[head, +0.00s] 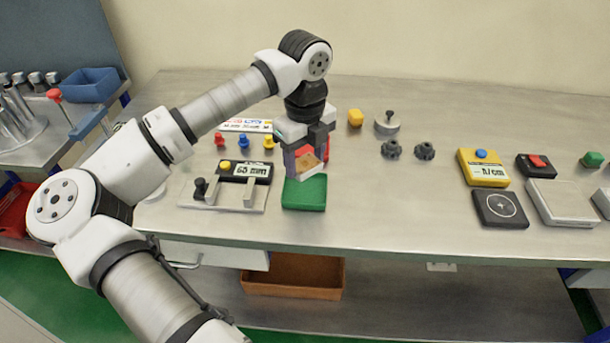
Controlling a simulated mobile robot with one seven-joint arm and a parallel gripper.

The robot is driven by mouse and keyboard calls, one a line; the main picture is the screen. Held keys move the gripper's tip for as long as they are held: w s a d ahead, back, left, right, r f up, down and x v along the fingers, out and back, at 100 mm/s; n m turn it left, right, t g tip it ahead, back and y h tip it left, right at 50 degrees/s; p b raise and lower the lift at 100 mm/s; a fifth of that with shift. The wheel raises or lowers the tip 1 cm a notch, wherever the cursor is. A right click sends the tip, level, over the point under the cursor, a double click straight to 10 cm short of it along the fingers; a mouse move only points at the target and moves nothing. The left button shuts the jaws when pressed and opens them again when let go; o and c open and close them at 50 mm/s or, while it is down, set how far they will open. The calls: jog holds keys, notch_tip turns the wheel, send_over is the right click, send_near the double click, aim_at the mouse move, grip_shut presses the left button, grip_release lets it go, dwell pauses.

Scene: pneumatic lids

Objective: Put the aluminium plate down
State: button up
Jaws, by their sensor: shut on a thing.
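My gripper (307,165) points down over the front middle of the bench, above the rear part of a green block (304,195). It is shut on a small piece with a tan patch and a greyish edge, which I take for the aluminium plate (308,163). The fingers hide much of the plate, and I cannot tell whether it touches the green block. Something red shows behind it, between the fingers.
A gauge with a "65 mm" display (245,171) stands close on the left. Coloured pegs (243,142) stand behind it.

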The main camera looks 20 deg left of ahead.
aim_at(305, 192)
jog(key=shift+f+p, duration=0.55)
jog(key=shift+f, duration=2.7)
jog(key=shift+f, duration=0.2)
jog(key=o, duration=0.8)
jog(key=shift+c, duration=0.2)
jog(key=shift+r, duration=0.1)
jog(key=shift+r, duration=0.25)
notch_tip(305, 192, up, 12)
jog(key=b, duration=0.3)
jog(key=shift+f, duration=0.1)
